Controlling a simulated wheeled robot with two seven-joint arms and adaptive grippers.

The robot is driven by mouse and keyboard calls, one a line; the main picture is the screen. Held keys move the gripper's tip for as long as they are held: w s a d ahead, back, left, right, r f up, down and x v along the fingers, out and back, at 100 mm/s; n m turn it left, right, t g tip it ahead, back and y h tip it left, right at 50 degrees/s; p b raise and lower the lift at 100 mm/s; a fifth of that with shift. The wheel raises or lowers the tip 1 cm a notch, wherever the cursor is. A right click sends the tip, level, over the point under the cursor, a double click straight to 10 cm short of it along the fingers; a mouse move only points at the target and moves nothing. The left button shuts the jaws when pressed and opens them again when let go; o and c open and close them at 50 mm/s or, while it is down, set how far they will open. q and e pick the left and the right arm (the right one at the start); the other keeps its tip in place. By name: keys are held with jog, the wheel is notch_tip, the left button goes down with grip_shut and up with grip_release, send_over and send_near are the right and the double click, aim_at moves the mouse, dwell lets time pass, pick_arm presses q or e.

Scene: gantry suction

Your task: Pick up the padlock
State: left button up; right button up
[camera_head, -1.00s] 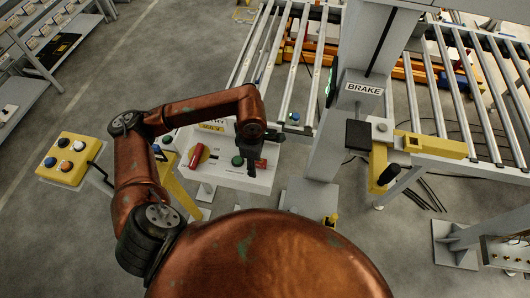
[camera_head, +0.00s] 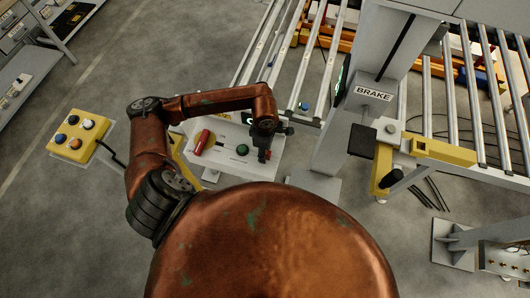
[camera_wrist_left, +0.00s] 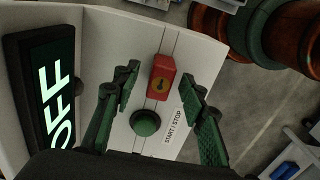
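The red padlock (camera_wrist_left: 161,78) lies against the white control panel, its face with a dark keyhole on a yellow spot towards the camera. In the left wrist view it shows between the fingertips of my left gripper, which is open (camera_wrist_left: 159,76); I cannot tell how far above it the tips are. In the head view my left gripper (camera_head: 264,146) hangs over the right part of the panel, and a bit of red (camera_head: 267,156) shows by its fingers. The padlock's shackle is not clearly seen. My right gripper is not in view.
A green button (camera_wrist_left: 145,122) sits beside the padlock, with a START/STOP label near it. A red handle (camera_head: 201,142) is on the panel's left part. A grey BRAKE post (camera_head: 345,120) stands right of the panel. A yellow button box (camera_head: 78,136) stands at left.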

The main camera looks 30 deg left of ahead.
pick_arm(q)
jog(key=shift+f, duration=0.1)
jog(key=c, duration=1)
grip_shut()
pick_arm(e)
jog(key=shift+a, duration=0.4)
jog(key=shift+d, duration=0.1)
